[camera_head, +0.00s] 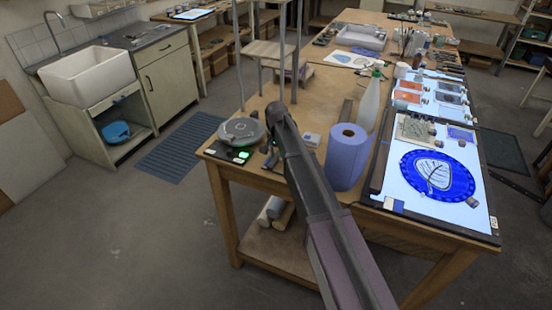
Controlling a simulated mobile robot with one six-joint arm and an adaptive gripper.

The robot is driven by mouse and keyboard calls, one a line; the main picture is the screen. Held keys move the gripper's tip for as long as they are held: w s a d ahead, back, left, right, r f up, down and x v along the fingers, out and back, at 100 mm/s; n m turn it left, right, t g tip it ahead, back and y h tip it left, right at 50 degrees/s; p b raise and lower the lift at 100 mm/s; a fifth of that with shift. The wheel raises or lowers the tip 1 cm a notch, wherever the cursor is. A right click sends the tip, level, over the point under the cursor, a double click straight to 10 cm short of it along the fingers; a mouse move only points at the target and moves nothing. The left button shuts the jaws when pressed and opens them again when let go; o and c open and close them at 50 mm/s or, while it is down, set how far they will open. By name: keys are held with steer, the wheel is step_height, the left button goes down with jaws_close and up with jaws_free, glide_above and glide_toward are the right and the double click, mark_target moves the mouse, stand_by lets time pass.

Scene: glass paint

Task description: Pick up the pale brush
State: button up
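I cannot make out the pale brush for certain in the head view. Several thin upright handles, perhaps brushes, stand in a pot (406,42) at the far end of the wooden table; they are too small to tell apart. My arm reaches from the bottom of the view up over the near end of the table. My gripper (270,154) seems to be the small dark shape below the arm's bend, beside a round grey device with a green light (242,131). The arm partly hides it, and its fingers are not clear.
A blue paper roll (347,157) and a pale spray bottle (369,104) stand right of my arm. A lit panel (465,211) with a blue round leaf piece (437,176) fills the table's right side. A shelf stand (268,50) rises behind my arm.

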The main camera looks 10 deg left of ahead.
mark_target(276, 156)
steer(key=shift+r, duration=0.25)
jaws_close()
step_height(276, 156, up, 3)
steer(key=p, duration=0.3)
steer(key=shift+s+r+p, duration=0.15)
steer(key=shift+r+p, duration=0.15)
steer(key=shift+p, duration=0.25)
steer(key=s+d, duration=0.2)
steer(key=s, duration=0.5)
steer(key=s+d, duration=0.3)
steer(key=s, duration=0.5)
steer(key=shift+r+p, duration=0.45)
steer(key=shift+f, duration=0.1)
steer(key=shift+a, duration=0.15)
